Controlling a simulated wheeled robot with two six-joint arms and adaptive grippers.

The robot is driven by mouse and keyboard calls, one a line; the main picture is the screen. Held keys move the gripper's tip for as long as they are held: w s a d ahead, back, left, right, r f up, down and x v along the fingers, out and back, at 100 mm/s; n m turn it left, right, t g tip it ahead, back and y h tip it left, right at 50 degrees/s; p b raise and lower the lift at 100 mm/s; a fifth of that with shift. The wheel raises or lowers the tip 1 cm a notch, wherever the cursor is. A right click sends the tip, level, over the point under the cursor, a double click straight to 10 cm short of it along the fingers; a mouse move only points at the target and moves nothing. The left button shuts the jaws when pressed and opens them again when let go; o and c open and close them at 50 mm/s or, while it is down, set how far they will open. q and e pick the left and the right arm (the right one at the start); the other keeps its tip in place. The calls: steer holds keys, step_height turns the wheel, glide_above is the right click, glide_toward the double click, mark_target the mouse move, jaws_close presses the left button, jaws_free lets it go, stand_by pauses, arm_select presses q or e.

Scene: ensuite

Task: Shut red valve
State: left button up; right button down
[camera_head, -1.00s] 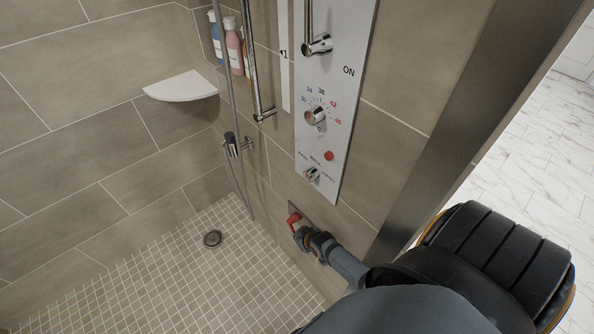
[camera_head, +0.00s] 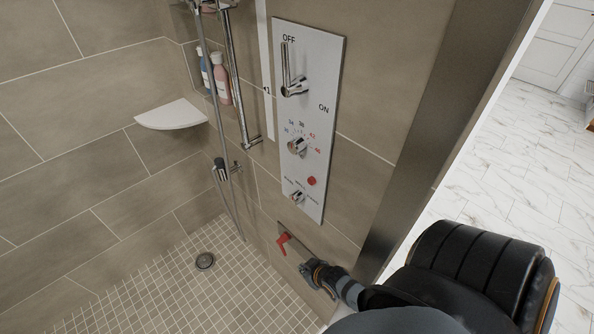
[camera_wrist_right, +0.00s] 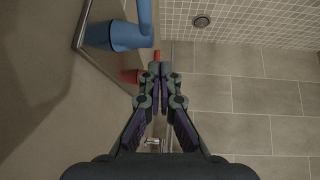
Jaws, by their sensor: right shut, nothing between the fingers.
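The red valve (camera_head: 283,242) is a small red lever low on the tiled wall, below the shower panel. In the right wrist view its red base (camera_wrist_right: 128,76) shows to the left of the fingers, and a red lever end (camera_wrist_right: 157,55) shows just beyond the fingertips. My right gripper (camera_head: 305,268) is shut and empty, just below and right of the red lever, with a small gap in the head view. The fingers hide part of the lever in the wrist view. My left gripper is not in view.
A blue valve handle (camera_wrist_right: 120,37) sits close to the red one in the wrist view. The shower panel (camera_head: 318,110) with knobs is above. A hose and rail hang to its left. A drain (camera_head: 205,261) lies in the open tiled floor.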

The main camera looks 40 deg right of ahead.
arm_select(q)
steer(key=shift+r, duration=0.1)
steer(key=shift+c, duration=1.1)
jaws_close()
arm_select(e)
steer(key=s+a+r+g, duration=0.1)
steer(key=a+r+g, duration=0.1)
steer(key=r, duration=0.5)
steer(key=s+a+r+g, duration=0.1)
steer(key=s+a+r, duration=0.1)
steer(key=r, duration=0.6)
steer(key=s+d+f+g, duration=0.1)
steer(key=s+f, duration=0.3)
steer(key=f, duration=0.8)
steer(key=s+d+f+g, duration=0.2)
steer(key=s+f, duration=0.1)
steer(key=f, duration=1)
steer(key=s+f, duration=1.1)
steer(key=s, duration=0.5)
steer(key=shift+h, duration=0.3)
